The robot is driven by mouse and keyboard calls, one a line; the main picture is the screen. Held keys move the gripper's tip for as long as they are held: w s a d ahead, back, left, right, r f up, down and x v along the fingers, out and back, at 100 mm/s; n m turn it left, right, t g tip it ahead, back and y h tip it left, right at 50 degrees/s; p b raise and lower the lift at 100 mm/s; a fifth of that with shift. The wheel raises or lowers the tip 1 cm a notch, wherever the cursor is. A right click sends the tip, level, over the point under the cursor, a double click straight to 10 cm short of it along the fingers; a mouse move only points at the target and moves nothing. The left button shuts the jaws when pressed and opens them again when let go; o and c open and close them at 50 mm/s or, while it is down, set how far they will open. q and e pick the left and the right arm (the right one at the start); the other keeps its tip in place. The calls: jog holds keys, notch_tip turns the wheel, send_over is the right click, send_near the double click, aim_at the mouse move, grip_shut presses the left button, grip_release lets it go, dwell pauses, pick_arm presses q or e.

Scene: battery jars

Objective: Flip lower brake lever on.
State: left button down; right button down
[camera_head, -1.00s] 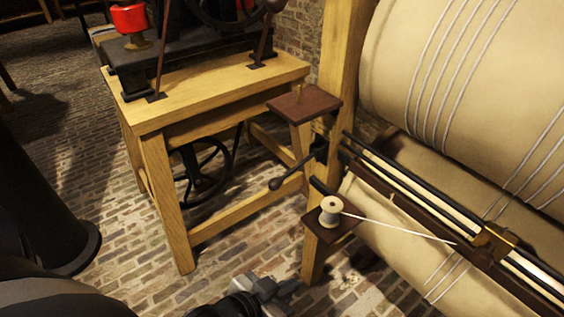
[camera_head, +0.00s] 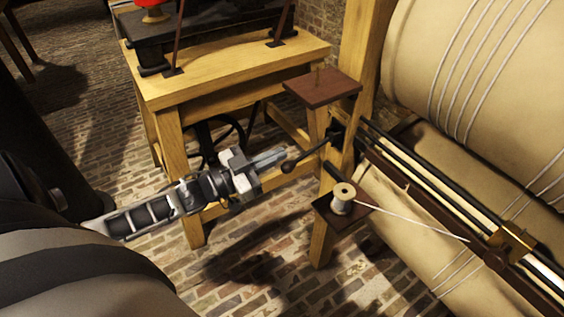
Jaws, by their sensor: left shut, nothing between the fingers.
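My right gripper is not in view.
A wooden bench (camera_head: 235,68) with dark machinery stands behind my left gripper. A thread spool (camera_head: 343,198) sits on the lower shelf, its thread running to a brass carriage (camera_head: 512,242) on the rails. Large beige drums (camera_head: 480,70) fill the right. Brick floor lies open in front.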

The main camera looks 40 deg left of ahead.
aim_at(289, 167)
pick_arm(q)
jog(key=x, duration=0.4)
jog(key=f, duration=0.2)
jog(key=s+a+f, duration=0.1)
jog(key=f, duration=0.1)
jog(key=shift+s+b, duration=0.1)
jog(key=shift+b, duration=0.25)
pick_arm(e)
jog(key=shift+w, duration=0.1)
